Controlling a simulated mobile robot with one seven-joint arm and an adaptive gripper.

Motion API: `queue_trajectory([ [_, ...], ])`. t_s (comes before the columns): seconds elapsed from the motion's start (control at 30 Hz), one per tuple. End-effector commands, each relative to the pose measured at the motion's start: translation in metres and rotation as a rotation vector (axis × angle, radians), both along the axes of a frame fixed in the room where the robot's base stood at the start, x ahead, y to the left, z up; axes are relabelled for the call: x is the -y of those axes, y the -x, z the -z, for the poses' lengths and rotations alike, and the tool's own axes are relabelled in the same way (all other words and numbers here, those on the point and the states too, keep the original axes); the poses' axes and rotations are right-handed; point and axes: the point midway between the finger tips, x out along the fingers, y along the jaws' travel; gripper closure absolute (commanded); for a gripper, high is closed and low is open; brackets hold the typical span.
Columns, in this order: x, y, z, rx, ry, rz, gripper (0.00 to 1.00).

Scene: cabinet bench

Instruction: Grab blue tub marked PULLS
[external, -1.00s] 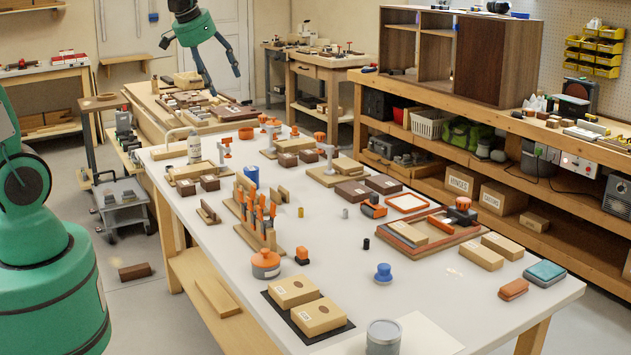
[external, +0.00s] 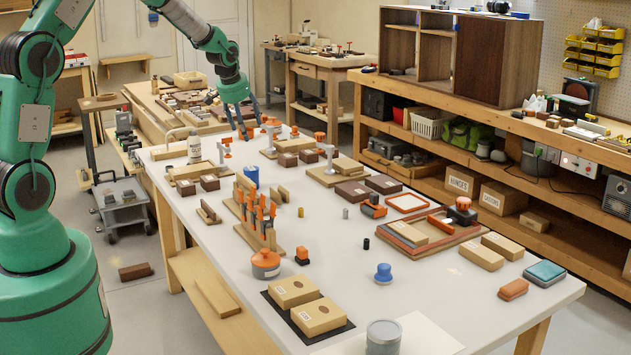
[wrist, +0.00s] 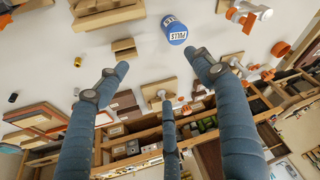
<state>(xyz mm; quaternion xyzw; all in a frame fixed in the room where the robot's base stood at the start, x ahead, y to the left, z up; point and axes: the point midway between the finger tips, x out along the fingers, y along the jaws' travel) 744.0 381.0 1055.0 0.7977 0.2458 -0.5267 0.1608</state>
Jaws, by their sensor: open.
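The blue tub (external: 251,176) stands on the white table, behind the rack of orange-handled tools. In the wrist view the tub (wrist: 173,28) is near the top centre, with a white label that reads PULLS. My gripper (external: 246,124) is in the air over the far part of the table, beyond the tub. In the wrist view my gripper (wrist: 157,70) has its dark fingers spread, with nothing between them. The tub lies past the fingertips and apart from them.
The orange-handled tool rack (external: 256,215) stands in front of the tub. A white bottle (external: 194,148) and orange-topped clamps (external: 225,152) stand near it. Small brown blocks (external: 209,183) lie to its left.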

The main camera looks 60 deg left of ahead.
Motion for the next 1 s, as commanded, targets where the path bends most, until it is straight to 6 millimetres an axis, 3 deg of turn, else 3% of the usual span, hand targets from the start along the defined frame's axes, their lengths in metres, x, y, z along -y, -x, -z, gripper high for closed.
queue_trajectory([
  [0.03,-0.015,-0.003,0.020,-0.006,0.003,-0.016,0.33],
  [0.1,-0.031,-0.007,0.039,-0.007,0.005,-0.033,0.33],
  [0.3,-0.062,-0.013,0.077,-0.008,0.009,-0.068,0.33],
  [0.5,-0.071,-0.015,0.088,-0.008,0.009,-0.078,0.33],
  [1.0,-0.073,-0.017,0.096,-0.008,0.009,-0.077,0.33],
])
